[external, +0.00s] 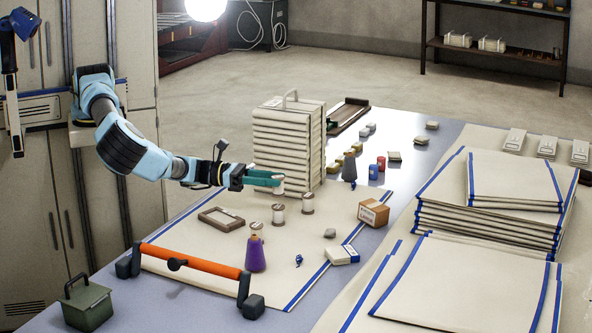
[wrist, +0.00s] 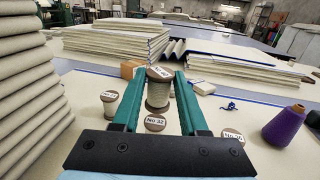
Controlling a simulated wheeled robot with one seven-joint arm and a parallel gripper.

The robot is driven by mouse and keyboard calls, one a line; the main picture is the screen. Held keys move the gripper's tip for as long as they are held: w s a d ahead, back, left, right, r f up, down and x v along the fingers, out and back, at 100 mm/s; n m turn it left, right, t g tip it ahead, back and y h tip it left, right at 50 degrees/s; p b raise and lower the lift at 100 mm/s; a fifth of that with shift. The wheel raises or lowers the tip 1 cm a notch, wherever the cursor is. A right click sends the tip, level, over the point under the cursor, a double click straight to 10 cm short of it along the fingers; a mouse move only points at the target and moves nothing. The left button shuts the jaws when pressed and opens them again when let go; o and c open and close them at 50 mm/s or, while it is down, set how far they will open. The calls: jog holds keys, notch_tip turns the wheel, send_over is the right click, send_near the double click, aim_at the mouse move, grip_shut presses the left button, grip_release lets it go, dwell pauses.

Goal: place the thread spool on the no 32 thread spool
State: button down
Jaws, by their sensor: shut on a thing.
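My gripper (wrist: 159,75) has green fingers shut on a cream thread spool (wrist: 158,92) with a brown top; the label on its top is too small to read surely. It is upright between the fingers. In the external view my gripper (external: 277,178) holds it in the air. The no 32 thread spool (wrist: 154,123) shows its labelled brown top below the held spool, nearer the camera; its body is mostly hidden. In the external view it seems to be the middle spool (external: 278,214), standing on the mat just under my gripper, apart from the held one.
Another cream spool (wrist: 108,108) stands left of my fingers and a labelled one (wrist: 233,137) right. A purple cone (external: 256,254) stands nearby. A tall stack of folded cloth (external: 288,145) rises close behind my gripper.

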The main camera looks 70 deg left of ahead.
jog(key=shift+f, duration=1.45)
jog(key=shift+f, duration=0.1)
jog(key=shift+f, duration=0.15)
jog(key=shift+c, duration=2.2)
grip_release()
